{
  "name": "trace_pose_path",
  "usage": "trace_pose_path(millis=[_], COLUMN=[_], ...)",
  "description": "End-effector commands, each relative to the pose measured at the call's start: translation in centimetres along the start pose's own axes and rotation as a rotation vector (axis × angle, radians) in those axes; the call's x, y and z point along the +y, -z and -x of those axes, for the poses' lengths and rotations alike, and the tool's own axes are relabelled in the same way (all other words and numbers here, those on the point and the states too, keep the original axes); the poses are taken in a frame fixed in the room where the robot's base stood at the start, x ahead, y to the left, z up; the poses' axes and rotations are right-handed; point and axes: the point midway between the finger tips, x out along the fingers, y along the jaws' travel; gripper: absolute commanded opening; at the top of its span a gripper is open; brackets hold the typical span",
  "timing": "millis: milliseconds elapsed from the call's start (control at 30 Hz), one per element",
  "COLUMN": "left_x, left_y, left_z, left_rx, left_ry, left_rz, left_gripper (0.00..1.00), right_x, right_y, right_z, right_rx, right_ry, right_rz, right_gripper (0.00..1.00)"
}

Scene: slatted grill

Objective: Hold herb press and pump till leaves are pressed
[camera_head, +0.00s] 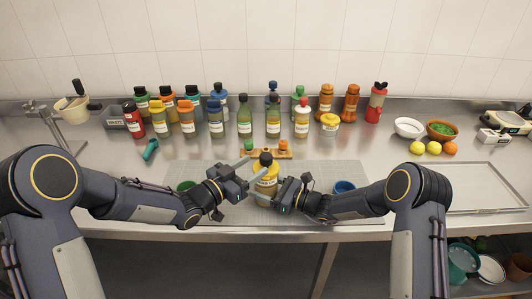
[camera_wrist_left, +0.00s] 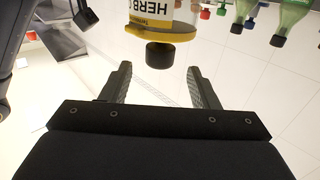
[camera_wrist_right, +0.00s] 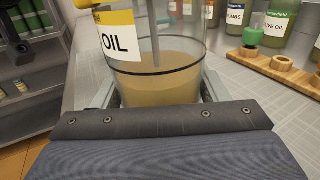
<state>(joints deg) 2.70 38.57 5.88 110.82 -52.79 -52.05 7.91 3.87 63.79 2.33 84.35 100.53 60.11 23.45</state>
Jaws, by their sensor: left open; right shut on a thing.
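The herb press (camera_head: 267,182) is a clear jar with a yellow lid, a dark knob on top and a "HERB OIL" label. It stands upright at the front middle of the counter. My right gripper (camera_wrist_right: 160,90) is shut around the lower jar, which shows brownish contents and a thin rod in the right wrist view. Separate leaves cannot be made out. My left gripper (camera_head: 250,176) is open beside the upper press. In the left wrist view the press appears upside down, with its black knob (camera_wrist_left: 160,56) just beyond the open fingertips, not gripped.
A grey mat (camera_head: 310,176) lies under the press. A green bowl (camera_head: 187,186) sits left and a blue bowl (camera_head: 344,187) right, near my arms. A wooden rack (camera_head: 282,155) stands close behind the press. Several bottles line the back. A tray (camera_head: 487,190) lies at right.

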Motion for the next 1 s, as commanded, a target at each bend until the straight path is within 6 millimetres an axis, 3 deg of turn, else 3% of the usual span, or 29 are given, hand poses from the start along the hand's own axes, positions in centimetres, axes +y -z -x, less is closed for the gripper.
trace_pose_path(millis=[33, 233, 567, 667, 1000], left_x=[0.0, 0.0, 0.0, 0.0, 0.0], left_y=[0.0, 0.0, 0.0, 0.0, 0.0], left_z=[0.0, 0.0, 0.0, 0.0, 0.0], left_rx=[0.000, 0.000, 0.000, 0.000, 0.000], left_ry=[0.000, 0.000, 0.000, 0.000, 0.000], left_rz=[0.000, 0.000, 0.000, 0.000, 0.000], left_gripper=[0.55, 0.55, 0.55, 0.55, 0.55], right_x=[0.0, 0.0, -0.1, -0.1, -0.1], right_y=[0.0, 0.0, 0.0, 0.0, 0.0], right_z=[0.0, 0.0, 0.5, 1.7, 8.8], right_rx=[-0.001, -0.001, 0.000, 0.001, 0.000], right_ry=[0.001, 0.000, 0.002, 0.003, 0.004], right_rz=[0.001, 0.000, 0.000, -0.001, -0.001], right_gripper=[0.68, 0.92, 0.92, 0.92, 0.92])
